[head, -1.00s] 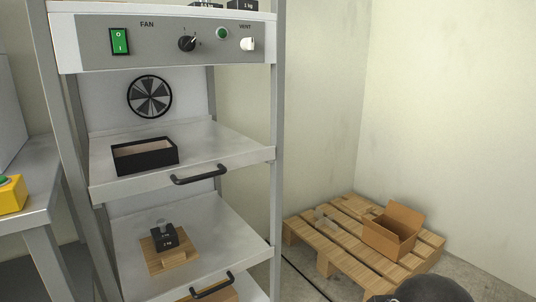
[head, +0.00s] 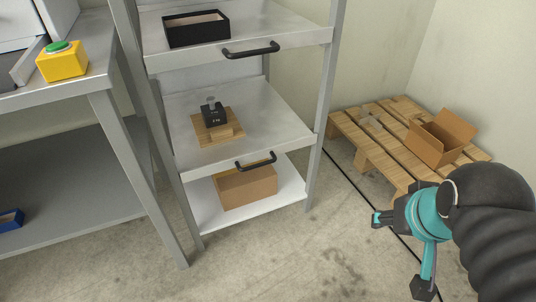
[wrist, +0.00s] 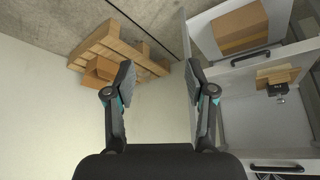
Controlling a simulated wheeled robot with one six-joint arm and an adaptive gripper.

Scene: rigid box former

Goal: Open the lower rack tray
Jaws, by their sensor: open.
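The lower rack tray (head: 215,147) is a grey metal shelf with a black bar handle (head: 256,161) on its front edge. Its front lies about level with the rack's front posts. On it, a black weight (head: 213,117) stands on a wooden board (head: 229,131). My gripper (head: 402,255) is open and empty, to the right of the rack and apart from the handle. In the wrist view, which is turned over, my open fingers (wrist: 160,78) have nothing between them. The lower tray's handle (wrist: 250,58) is to their right there.
The upper tray (head: 285,41) holds a black open box (head: 197,29). A cardboard box (head: 246,187) sits on the bottom shelf (head: 285,193). A pallet (head: 376,146) with an open carton (head: 440,137) is at right. A bench with a yellow button box (head: 62,65) is at left. Floor before the rack is clear.

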